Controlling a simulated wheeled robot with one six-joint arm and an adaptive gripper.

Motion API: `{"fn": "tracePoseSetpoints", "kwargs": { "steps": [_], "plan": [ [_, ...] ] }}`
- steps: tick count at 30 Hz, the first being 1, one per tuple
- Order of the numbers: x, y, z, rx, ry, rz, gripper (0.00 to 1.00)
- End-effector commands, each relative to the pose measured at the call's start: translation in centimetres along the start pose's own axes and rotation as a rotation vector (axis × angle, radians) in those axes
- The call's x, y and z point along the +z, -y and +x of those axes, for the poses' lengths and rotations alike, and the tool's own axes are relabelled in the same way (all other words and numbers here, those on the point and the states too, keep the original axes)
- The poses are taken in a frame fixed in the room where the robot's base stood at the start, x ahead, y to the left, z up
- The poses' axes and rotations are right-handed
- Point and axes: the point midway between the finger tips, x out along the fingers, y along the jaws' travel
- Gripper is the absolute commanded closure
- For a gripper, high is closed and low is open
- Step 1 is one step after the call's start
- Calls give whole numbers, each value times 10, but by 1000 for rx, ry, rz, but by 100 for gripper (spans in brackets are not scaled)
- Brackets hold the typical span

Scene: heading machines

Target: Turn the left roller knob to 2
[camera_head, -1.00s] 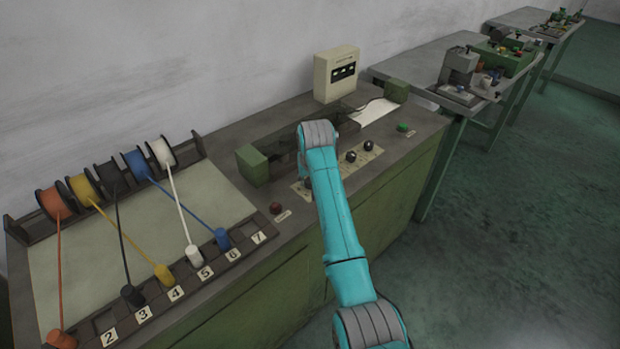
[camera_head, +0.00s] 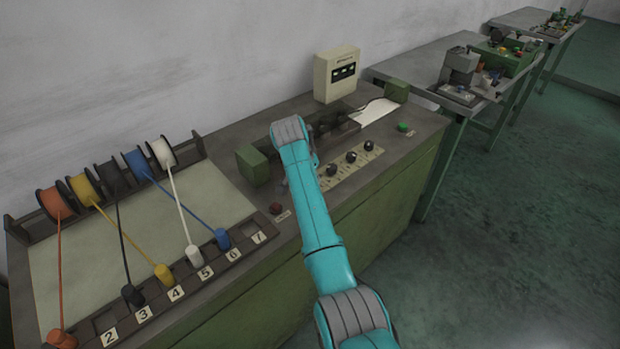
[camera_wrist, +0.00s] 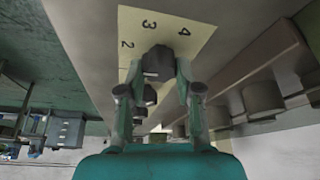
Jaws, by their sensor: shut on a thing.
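My gripper (camera_wrist: 157,72) is shut on a dark knob (camera_wrist: 155,58) in the wrist view, one finger on each side of it. I take this to be the left roller knob. A cream scale plate (camera_wrist: 190,25) with the numbers 2, 3 and 4 lies beside it. I cannot tell which number the knob's pointer faces. In the head view my teal arm hides the gripper and this knob. Three other dark knobs show to the right on the cream strip (camera_head: 322,182): a near one (camera_head: 332,169), a middle one (camera_head: 351,157) and a far one (camera_head: 368,145).
A red button (camera_head: 276,208) is left of my arm and a green button (camera_head: 403,127) is at the right. A green block (camera_head: 252,165) and a cream display box (camera_head: 335,75) stand behind. Wire spools (camera_head: 110,178) and numbered pegs (camera_head: 163,273) fill the left.

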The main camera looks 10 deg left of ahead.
Motion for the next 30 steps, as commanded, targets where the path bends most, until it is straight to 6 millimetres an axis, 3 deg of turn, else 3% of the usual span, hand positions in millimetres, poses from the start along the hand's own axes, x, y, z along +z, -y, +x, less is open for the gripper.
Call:
{"fn": "tracePoseSetpoints", "kwargs": {
  "steps": [16,17,20,30],
  "plan": [
    [1,0,0,11,2,24,100],
    [1,0,0,11,2,24,64],
    [1,0,0,11,2,24,41],
    [0,0,-2,10,1,24,41]
  ]
}}
